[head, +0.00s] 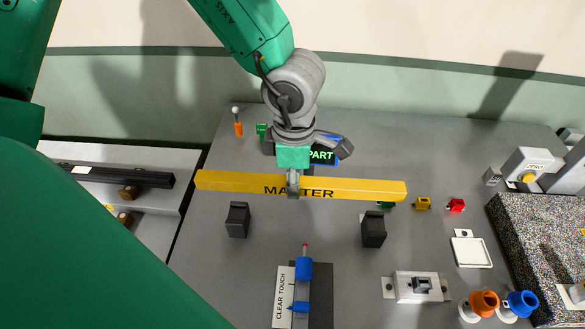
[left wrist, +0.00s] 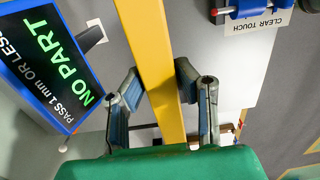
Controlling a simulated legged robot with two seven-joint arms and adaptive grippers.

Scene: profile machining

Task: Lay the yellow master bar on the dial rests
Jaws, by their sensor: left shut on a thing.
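The yellow master bar (head: 350,190), marked MASTER, lies nearly level across the middle of the head view. My left gripper (head: 293,184) is shut on it near its middle. In the left wrist view the bar (left wrist: 158,60) runs between the two fingers of my left gripper (left wrist: 162,85). Two black rests, a left one (head: 237,219) and a right one (head: 373,230), stand on the grey table in front of the bar. The bar appears to be above the table and apart from both rests. My right gripper is not in view.
A blue-framed display (left wrist: 40,60) reading NO PART stands behind the bar. A blue dial gauge (head: 303,270) by a CLEAR TOUCH plate (head: 282,297) sits in front, between the rests.

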